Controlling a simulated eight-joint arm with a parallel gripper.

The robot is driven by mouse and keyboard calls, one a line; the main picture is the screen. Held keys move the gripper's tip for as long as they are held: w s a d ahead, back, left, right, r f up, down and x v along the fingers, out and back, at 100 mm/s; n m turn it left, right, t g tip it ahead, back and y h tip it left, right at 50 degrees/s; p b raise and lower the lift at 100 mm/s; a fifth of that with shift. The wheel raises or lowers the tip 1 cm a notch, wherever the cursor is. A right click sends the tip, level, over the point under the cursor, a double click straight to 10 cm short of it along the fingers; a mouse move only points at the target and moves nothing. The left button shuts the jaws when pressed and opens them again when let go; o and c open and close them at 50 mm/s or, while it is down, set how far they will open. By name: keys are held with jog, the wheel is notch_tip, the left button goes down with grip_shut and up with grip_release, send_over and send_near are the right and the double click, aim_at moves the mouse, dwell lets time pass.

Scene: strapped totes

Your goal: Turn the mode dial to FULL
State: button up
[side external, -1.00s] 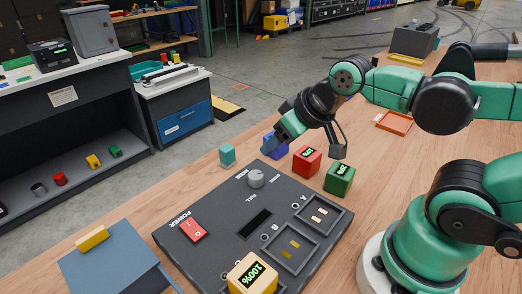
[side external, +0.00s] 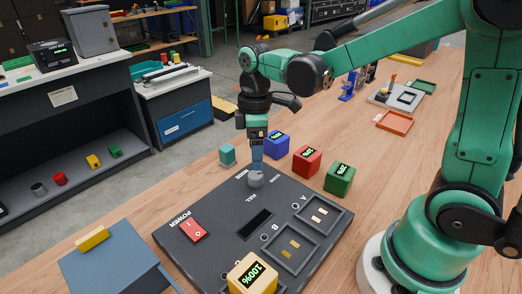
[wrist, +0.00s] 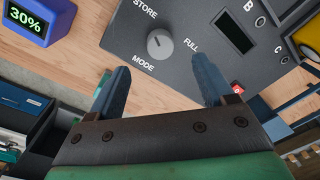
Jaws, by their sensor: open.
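The grey mode dial (side external: 256,180) stands on the dark control panel (side external: 215,215), near its far edge. In the wrist view the dial (wrist: 160,43) has a pale mark that seems to point up-left, toward the STORE label (wrist: 145,9). The FULL label (wrist: 191,46) is to its right and MODE (wrist: 143,61) below. My gripper (side external: 257,164) points down just above the dial. In the wrist view my gripper (wrist: 160,75) is open, its two blue fingers apart and empty, with the dial ahead of the gap. Contact with the dial cannot be made out.
Blue (side external: 276,145), red (side external: 307,160) and green (side external: 339,178) display cubes stand behind the panel, with a small teal cube (side external: 227,154) nearby. A yellow 100% cube (side external: 252,274) sits on the panel's near part. The red power switch (side external: 194,229) is left of the dial.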

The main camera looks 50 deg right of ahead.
aim_at(256, 174)
jog(key=shift+w+f, duration=0.1)
jog(key=shift+f, duration=0.45)
jog(key=shift+a+f, duration=0.1)
jog(key=shift+f, duration=2.3)
jog(key=shift+c, duration=0.2)
grip_shut()
